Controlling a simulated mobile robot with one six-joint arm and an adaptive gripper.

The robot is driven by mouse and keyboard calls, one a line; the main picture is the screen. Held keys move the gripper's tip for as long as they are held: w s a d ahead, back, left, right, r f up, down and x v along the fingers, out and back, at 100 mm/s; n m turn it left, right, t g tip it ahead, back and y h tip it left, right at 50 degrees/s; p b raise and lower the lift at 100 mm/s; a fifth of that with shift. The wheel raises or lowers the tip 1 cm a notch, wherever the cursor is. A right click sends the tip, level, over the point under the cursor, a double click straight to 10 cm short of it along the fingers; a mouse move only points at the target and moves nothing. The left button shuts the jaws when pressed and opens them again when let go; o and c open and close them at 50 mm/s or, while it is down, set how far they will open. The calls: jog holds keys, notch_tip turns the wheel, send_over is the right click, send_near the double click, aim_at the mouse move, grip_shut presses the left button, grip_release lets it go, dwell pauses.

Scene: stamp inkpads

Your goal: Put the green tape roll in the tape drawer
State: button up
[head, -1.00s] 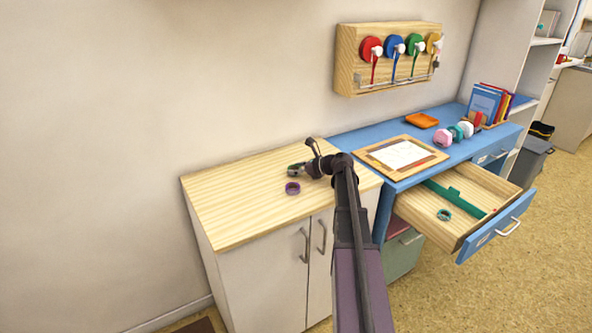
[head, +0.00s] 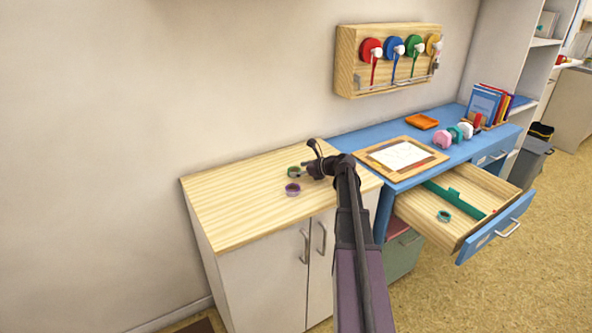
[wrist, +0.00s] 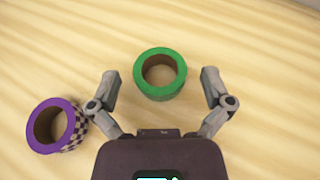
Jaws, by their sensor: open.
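The green tape roll (wrist: 160,74) lies flat on the wooden cabinet top, just ahead of and between the fingertips of my gripper (wrist: 159,80) in the wrist view. The jaws are open and not touching it. In the head view the green roll (head: 293,171) shows at the left of my gripper (head: 305,171), which is low over the cabinet. The open drawer (head: 410,209) under the blue desk holds a teal tape roll (head: 444,216) and a green divider (head: 458,195).
A purple tape roll (head: 292,189) stands close to the green one, outside my left finger in the wrist view (wrist: 45,125). The cabinet top (head: 235,200) is otherwise mostly clear. A framed board (head: 374,148) lies on the blue desk (head: 350,139) to the right.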

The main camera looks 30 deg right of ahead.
jog(key=p+v, duration=0.4)
jog(key=v, duration=0.7)
jog(key=shift+r, duration=0.1)
jog(key=shift+s, duration=0.2)
